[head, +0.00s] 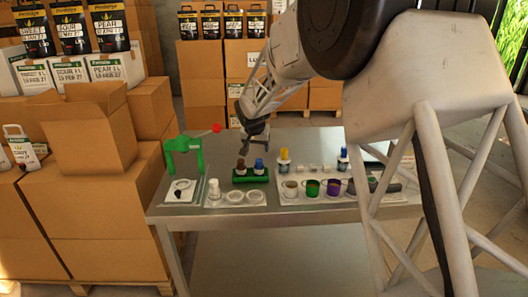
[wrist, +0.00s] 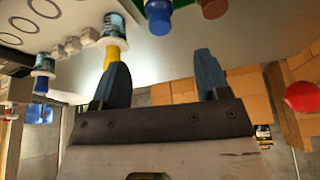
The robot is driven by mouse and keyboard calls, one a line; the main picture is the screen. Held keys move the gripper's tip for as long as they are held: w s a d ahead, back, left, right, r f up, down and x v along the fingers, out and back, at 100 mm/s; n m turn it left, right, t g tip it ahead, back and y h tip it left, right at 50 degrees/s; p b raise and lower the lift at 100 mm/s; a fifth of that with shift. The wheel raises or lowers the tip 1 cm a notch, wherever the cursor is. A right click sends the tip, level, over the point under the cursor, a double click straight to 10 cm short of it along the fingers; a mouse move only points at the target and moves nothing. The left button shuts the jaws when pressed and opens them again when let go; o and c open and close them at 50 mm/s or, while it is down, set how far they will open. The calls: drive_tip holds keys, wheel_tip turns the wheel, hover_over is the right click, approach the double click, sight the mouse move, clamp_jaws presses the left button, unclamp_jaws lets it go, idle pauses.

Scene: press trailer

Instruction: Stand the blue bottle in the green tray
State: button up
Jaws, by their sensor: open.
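The green tray (head: 252,180) stands mid-table in the head view, holding a bottle with a dark red top (head: 241,165) and a bottle with a blue top (head: 259,166). Another blue-capped bottle (head: 343,159) stands upright at the back right of a white board. In the wrist view, this blue-capped bottle (wrist: 42,72) is at far left, and the tray's blue top (wrist: 159,18) is at the top edge. My gripper (head: 256,139) is open and empty above the table's back, behind the tray; its fingers (wrist: 162,62) also show in the wrist view.
A yellow-capped bottle (head: 284,161) stands at the board's back left; it appears behind the left finger in the wrist view (wrist: 114,50). Several cups stand along the front of the white board (head: 318,200). A green press (head: 184,146) with a red-ended lever stands left of the tray.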

drive_tip(key=s+d+r, duration=0.4)
drive_tip(key=s, duration=0.5)
drive_tip(key=s+d+r+n, duration=0.1)
drive_tip(key=s+d+r, duration=0.25)
drive_tip(key=s, duration=0.55)
drive_tip(key=s+d+r, duration=0.3)
drive_tip(key=s+r, duration=0.1)
drive_tip(key=s, duration=0.5)
drive_tip(key=s+d+f, duration=0.1)
drive_tip(key=s+d, duration=0.1)
drive_tip(key=s, duration=1.2)
drive_tip(key=s+d+f+n+g, duration=0.1)
drive_tip(key=s+d+f, duration=0.1)
drive_tip(key=s, duration=1.3)
drive_tip(key=shift+d+g+y, duration=0.3)
drive_tip(key=shift+d+y, duration=0.05)
drive_tip(key=shift+y, duration=0.05)
